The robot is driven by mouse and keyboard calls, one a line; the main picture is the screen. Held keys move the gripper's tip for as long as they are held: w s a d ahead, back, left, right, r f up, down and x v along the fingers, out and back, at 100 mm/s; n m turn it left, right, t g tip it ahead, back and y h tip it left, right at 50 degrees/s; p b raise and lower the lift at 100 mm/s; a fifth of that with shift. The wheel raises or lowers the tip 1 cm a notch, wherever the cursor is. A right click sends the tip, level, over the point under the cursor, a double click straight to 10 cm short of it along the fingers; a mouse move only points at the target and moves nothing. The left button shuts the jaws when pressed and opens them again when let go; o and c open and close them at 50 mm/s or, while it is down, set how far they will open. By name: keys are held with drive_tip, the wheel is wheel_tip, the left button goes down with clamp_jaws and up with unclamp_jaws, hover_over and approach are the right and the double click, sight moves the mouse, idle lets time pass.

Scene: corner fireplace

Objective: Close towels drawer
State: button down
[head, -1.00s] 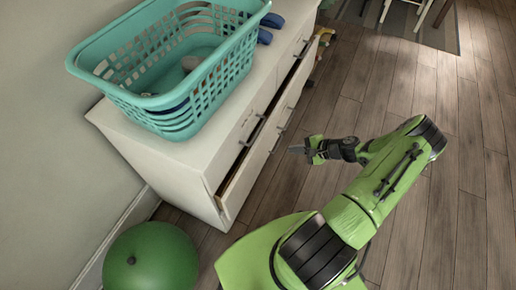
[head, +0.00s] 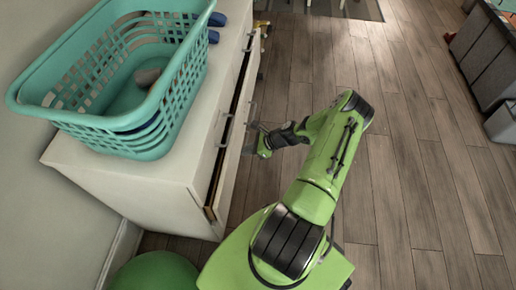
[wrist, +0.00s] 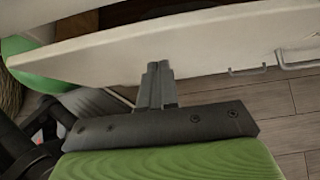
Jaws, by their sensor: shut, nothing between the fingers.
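A drawer (head: 227,186) in the white dresser stands partly out, with a dark gap along its top behind the front. In the wrist view, a long pale panel, apparently this drawer's front (wrist: 110,58), crosses the picture, with metal handles at the right. My gripper (head: 250,143) is at the outer side of the drawer front, near its handles. In the wrist view, my gripper's fingers (wrist: 158,70) are shut together and empty, their tips at the panel's lower edge. I cannot tell whether they touch it. The drawer's contents are hidden.
A teal laundry basket (head: 180,100) stands on the dresser top (head: 75,157), with blue items behind it. A green ball (head: 155,272) lies at the dresser's near end. Grey bins or cabinets (head: 490,65) stand far right. The wooden floor (head: 400,150) between is clear.

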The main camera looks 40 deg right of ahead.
sight(232, 151)
drive_tip(key=shift+w+a+r, duration=0.1)
drive_tip(key=shift+w+a, duration=0.4)
drive_tip(key=shift+w, duration=0.2)
drive_tip(key=shift+w+a+r, duration=0.1)
drive_tip(key=shift+w+a, duration=0.35)
drive_tip(key=shift+w, duration=0.2)
